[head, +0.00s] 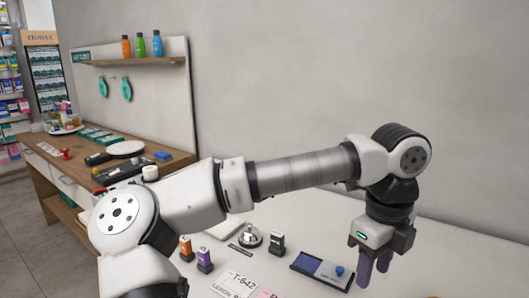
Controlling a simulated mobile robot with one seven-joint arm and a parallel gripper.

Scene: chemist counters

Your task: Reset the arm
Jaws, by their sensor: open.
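My arm reaches across the head view from the lower left, over the white counter (430,255), to the right. My gripper (374,272) hangs from the wrist at the right and points down. Its purple-grey fingers are apart and I see nothing between them. It is just right of a dark stamp pad with a blue-grey face (318,268) and a small blue knob (339,270). I cannot tell how high the fingertips are above the counter.
A wooden counter (160,165) with several items stands at left. A wall (310,80) is behind.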

